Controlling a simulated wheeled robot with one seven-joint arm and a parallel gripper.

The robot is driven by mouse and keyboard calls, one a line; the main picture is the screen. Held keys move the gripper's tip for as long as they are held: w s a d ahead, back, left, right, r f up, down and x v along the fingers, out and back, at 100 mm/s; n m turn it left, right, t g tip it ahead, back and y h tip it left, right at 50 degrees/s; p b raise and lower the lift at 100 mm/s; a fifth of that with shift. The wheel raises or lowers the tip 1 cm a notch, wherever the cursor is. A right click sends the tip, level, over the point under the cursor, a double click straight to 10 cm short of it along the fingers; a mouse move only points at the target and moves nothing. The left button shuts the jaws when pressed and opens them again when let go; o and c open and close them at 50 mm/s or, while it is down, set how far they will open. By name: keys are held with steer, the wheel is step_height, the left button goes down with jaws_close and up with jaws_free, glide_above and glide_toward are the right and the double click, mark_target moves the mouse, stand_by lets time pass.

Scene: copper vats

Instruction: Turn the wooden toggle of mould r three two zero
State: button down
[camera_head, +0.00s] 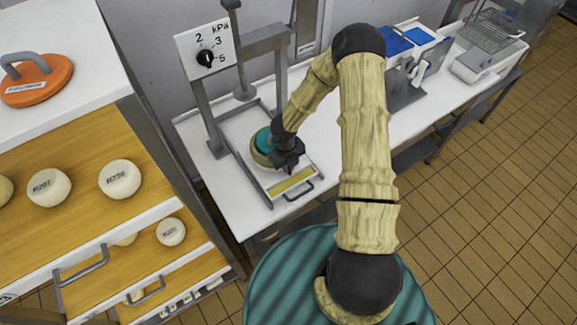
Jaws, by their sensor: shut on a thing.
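A round mould (262,142) with a teal top and a pale lower side sits on the white bed of the press (214,140). No number can be read on it from here. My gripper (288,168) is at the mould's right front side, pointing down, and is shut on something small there. It sits where the wooden toggle would be, but the dark fingers hide the toggle. My wrist and forearm cover the mould's right side.
The press has a dial panel (206,50) marked kPa and a yellow strip with a handle (292,185) at its front. Shelves with pale cheeses (120,179) stand at left. The tiled floor (490,190) is clear.

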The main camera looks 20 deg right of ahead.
steer(key=h+b, duration=0.1)
steer(key=b, duration=0.1)
steer(key=f+t+h+b, duration=0.1)
steer(key=h+b, duration=0.1)
steer(key=b, duration=0.1)
steer(key=shift+a, duration=0.4)
steer(key=h+b, duration=0.1)
steer(key=b, duration=0.1)
steer(key=t+h+b, duration=0.1)
steer(key=h+b, duration=0.1)
steer(key=b, duration=0.1)
steer(key=shift+s+a+f+h, duration=0.1)
steer(key=shift+s+a+h, duration=0.05)
steer(key=shift+a+h, duration=0.15)
steer(key=h+b, duration=0.1)
steer(key=b, duration=0.1)
steer(key=t+h+b, duration=0.1)
steer(key=h+b, duration=0.3)
steer(key=b, duration=0.1)
steer(key=shift+s+a+f+t, duration=0.1)
steer(key=shift+a+f+t, duration=0.15)
steer(key=shift+f+t, duration=0.15)
steer(key=h+b, duration=0.1)
steer(key=b, duration=0.1)
steer(key=shift+r+t+h+b, duration=0.1)
steer(key=shift+t+h+b, duration=0.2)
steer(key=shift+h+b, duration=0.1)
steer(key=shift+r, duration=0.1)
steer(key=c, duration=1.5)
jaws_free()
